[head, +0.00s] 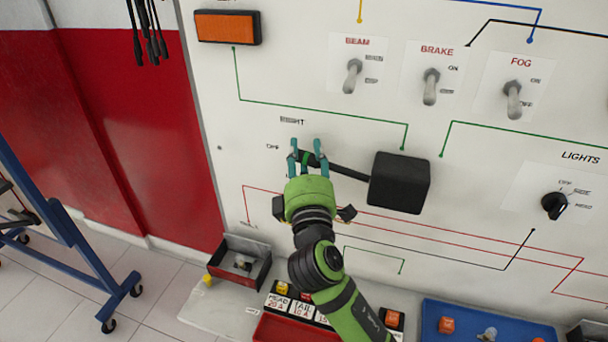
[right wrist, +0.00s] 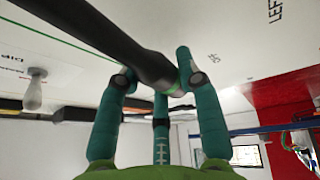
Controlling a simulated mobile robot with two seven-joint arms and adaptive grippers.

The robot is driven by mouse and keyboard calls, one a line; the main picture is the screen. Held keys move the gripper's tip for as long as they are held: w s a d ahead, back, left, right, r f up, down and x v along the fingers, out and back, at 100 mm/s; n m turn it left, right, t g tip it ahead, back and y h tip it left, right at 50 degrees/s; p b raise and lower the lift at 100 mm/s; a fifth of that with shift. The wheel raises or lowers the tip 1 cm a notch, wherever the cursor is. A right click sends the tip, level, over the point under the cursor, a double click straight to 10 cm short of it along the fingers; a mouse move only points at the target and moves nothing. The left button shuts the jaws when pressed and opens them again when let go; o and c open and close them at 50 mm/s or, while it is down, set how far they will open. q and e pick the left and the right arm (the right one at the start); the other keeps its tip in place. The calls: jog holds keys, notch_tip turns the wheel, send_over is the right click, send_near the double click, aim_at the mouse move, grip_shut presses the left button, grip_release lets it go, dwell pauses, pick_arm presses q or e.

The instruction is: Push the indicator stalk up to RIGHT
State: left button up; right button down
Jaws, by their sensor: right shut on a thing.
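The black indicator stalk (head: 348,172) juts left and slightly up from a black box (head: 400,182) on the white panel. Its end lies roughly in line with the OFF label (head: 272,147), below the RIGHT label (head: 292,120). My right gripper (head: 307,152) is shut on the stalk near its free end. In the right wrist view the stalk (right wrist: 120,45) runs between the teal fingers of the gripper (right wrist: 158,80), and a green band shows near its end. The fingers hide part of the stalk's tip. My left gripper is not in view.
BEAM (head: 352,76), BRAKE (head: 430,87) and FOG (head: 512,100) toggle switches sit above the box. A LIGHTS knob (head: 554,206) is at right. An orange lamp (head: 228,27) is at upper left.

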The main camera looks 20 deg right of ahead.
jog(key=shift+s+d+r+m+h+b, duration=0.2)
jog(key=shift+r+m+h+b, duration=0.1)
jog(key=shift+r+m, duration=0.35)
jog(key=shift+s+d+r+m+h+b, duration=0.1)
jog(key=shift+d+r+m+h+b, duration=0.15)
jog(key=shift+r+m, duration=0.4)
jog(key=c, duration=0.8)
grip_release()
jog(key=shift+r, duration=0.1)
jog(key=v, duration=1.2)
jog(key=shift+f, duration=0.3)
jog(key=shift+w, duration=0.1)
